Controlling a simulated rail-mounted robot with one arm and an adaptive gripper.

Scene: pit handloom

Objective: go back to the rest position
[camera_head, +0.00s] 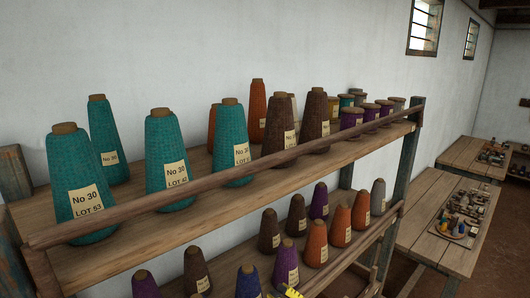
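My gripper does not show in the head view. A two-level wooden rack of yarn cones fills the left and middle of the view. The upper shelf (138,243) has a front rail (235,179). Teal cones labelled No 30 stand at its left, among them one marked LOT 53 (77,180) and another teal cone (166,150). Brown cones (282,132) and an orange cone (258,108) stand further along. The lower shelf holds purple (286,262), orange (317,243), brown (269,230) and grey (378,195) cones.
Purple spools (351,117) stand at the upper shelf's far end. A small yellow item (292,292) shows at the bottom edge, partly cut off. Wooden tables (425,212) with small items stand at the right. A rack post (408,150) rises there. Brown floor shows between.

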